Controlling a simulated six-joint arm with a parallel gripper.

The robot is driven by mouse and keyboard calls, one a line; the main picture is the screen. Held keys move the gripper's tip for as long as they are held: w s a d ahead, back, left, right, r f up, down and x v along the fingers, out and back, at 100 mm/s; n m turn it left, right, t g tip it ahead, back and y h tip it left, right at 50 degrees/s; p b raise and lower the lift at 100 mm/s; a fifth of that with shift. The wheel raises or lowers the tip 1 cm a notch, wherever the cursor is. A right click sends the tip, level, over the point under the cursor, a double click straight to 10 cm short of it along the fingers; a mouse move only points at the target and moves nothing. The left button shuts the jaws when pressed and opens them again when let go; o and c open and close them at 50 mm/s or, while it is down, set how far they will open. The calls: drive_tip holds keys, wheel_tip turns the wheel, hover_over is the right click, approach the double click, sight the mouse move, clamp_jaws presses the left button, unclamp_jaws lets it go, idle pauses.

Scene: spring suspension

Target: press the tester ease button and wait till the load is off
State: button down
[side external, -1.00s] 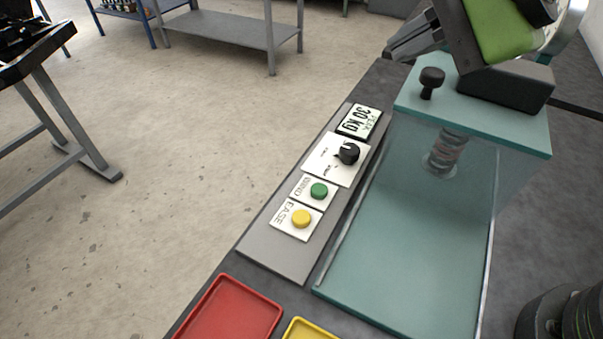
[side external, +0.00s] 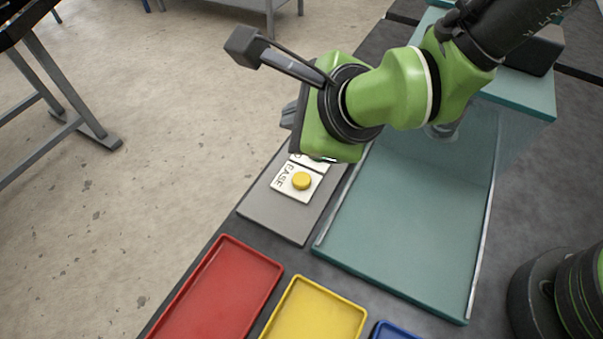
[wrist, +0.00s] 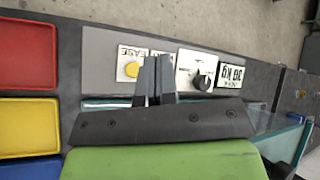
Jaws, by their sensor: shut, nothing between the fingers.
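The yellow ease button (side external: 302,181) sits on a white plate marked EASE on the tester's grey control panel (side external: 285,216). It also shows in the wrist view (wrist: 131,69), just left of my fingertips. My gripper (wrist: 152,60) is shut with nothing between its fingers, and it is over the panel near the wind button's plate. The green wind button is hidden behind my arm and fingers. The display (wrist: 231,74) reads 30 kg in the wrist view. The black knob (wrist: 202,82) is on its white plate. The tester (side external: 410,220) has a clear guard; its spring is hidden by my arm.
A red tray (side external: 222,290), a yellow tray (side external: 318,312) and a blue tray (side external: 396,331) lie in front of the panel. A grey bench frame (side external: 65,90) stands at the left, across open floor.

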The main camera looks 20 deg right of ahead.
sight(300, 181)
drive_tip(key=shift+f, duration=0.15)
drive_tip(key=shift+f, duration=4.3)
drive_tip(key=shift+f, duration=0.1)
drive_tip(key=shift+f, duration=0.3)
